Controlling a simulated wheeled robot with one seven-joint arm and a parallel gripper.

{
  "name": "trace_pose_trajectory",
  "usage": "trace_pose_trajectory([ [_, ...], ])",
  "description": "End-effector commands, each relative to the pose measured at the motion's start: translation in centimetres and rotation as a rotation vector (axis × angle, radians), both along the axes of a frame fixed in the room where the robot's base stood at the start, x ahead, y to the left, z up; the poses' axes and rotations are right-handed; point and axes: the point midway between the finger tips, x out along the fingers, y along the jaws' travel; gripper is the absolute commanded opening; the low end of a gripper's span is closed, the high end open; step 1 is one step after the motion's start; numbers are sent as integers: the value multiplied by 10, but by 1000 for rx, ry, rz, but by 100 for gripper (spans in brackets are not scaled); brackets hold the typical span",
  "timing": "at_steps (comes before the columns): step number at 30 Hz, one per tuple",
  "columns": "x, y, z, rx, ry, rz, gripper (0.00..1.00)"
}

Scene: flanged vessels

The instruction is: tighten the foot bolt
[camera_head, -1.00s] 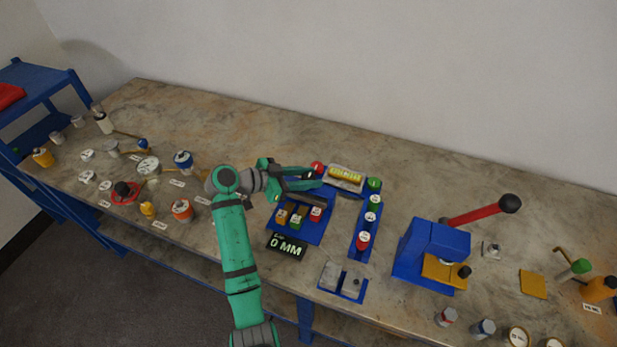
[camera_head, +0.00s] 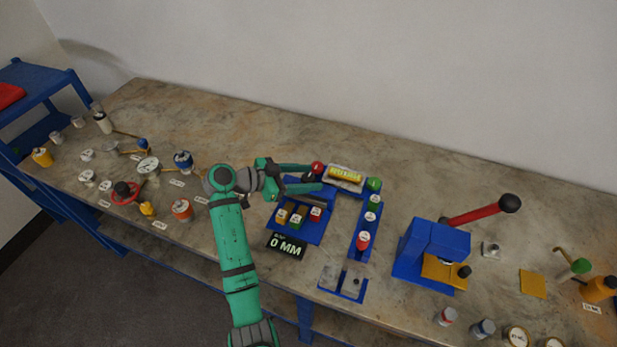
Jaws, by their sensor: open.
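My gripper (camera_head: 317,177) is open, reaching right over the blue fixture at the middle of the bench. Its fingertips are close beside a red-topped knob (camera_head: 317,167) left of a yellow level vial (camera_head: 345,174). I cannot tell whether they touch it. A green-topped knob (camera_head: 374,183) stands right of the vial. A blue strip (camera_head: 354,246) below carries green, white and red-topped pieces. No part is clearly marked as the foot bolt, and the gripper partly hides the fixture.
A black display (camera_head: 286,245) reads 0 MM. Coloured blocks sit on a blue base (camera_head: 309,231) beside it. A blue press (camera_head: 432,250) with a red lever (camera_head: 474,214) stands to the right. Gauges and small vessels crowd the left; the bench's back strip is clear.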

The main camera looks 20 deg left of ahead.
Motion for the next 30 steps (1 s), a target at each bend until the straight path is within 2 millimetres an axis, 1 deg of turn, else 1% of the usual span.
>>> trace_pose_trajectory([
  [9, -34, 39, 22, 1, -1, 4, 51],
  [15, -53, 60, 33, 1, -1, 2, 51],
  [21, -62, 68, 38, 0, 0, 0, 51],
  [30, -63, 69, 38, 0, 0, 0, 51],
])
